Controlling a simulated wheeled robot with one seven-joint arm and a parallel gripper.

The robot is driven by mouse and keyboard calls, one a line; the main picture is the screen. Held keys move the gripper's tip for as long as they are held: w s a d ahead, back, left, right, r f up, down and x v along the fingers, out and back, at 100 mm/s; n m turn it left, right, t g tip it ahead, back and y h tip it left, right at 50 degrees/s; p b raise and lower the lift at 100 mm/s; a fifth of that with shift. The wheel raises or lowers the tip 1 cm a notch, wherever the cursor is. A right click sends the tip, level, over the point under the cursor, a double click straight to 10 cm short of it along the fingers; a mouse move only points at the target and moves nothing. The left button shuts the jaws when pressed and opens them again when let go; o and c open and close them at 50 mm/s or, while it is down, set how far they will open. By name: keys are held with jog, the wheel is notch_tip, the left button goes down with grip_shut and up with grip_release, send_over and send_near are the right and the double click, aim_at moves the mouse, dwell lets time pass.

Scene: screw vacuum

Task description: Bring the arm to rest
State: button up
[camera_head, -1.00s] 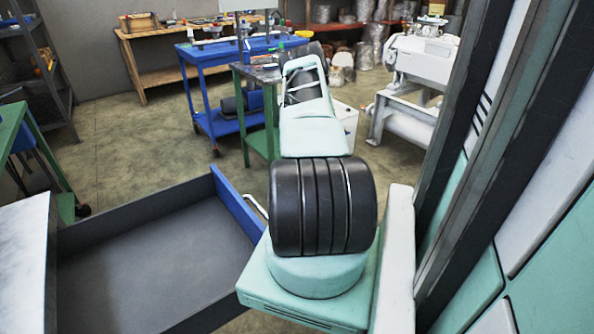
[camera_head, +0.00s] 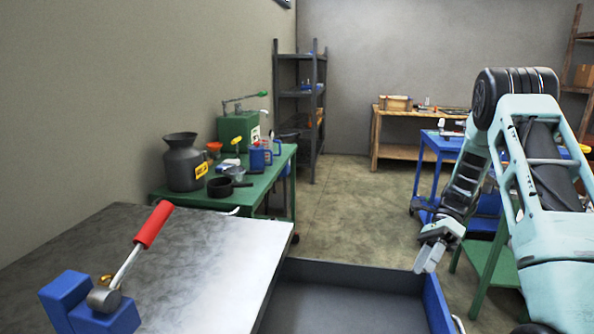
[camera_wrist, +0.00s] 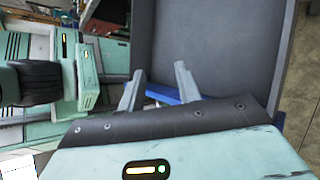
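My gripper (camera_head: 430,262) hangs at the right of the head view, above the blue front end of the open drawer, with its fingers pointing down. The wrist view shows its two fingers (camera_wrist: 159,75) spread apart, with nothing held between them. My arm comes in from the right edge, bent at the elbow, with the forearm hanging down. The gripper looks clear of the drawer, though the exact gap cannot be told.
The open grey drawer (camera_head: 347,300) juts out beside the metal-topped bench (camera_head: 215,262). A blue fixture (camera_head: 65,297) with a red-handled lever (camera_head: 152,225) sits on the bench. A green table (camera_head: 185,194) holds a grey jug (camera_head: 183,163).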

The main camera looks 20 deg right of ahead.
jog(key=a+r+n+g+h+p, duration=0.1)
jog(key=a+r+n+h, duration=0.35)
jog(key=a+n, duration=0.55)
jog(key=a+r+n+h+p, duration=0.1)
jog(key=a+r+n+h, duration=0.3)
jog(key=a, duration=1)
jog(key=s+a+r+n+t+h+p, duration=0.1)
jog(key=s+a+r+n+t, duration=0.1)
jog(key=s+a+n, duration=0.4)
jog(key=s+a+r+n+t+h, duration=0.1)
jog(key=s+a+r+n+t, duration=0.1)
jog(key=s+a+n, duration=0.5)
jog(key=s+n+t, duration=0.1)
jog(key=s+n, duration=0.2)
jog(key=n, duration=0.2)
jog(key=shift+a+r+p, duration=0.15)
jog(key=shift+r+p, duration=0.2)
jog(key=shift+r, duration=0.05)
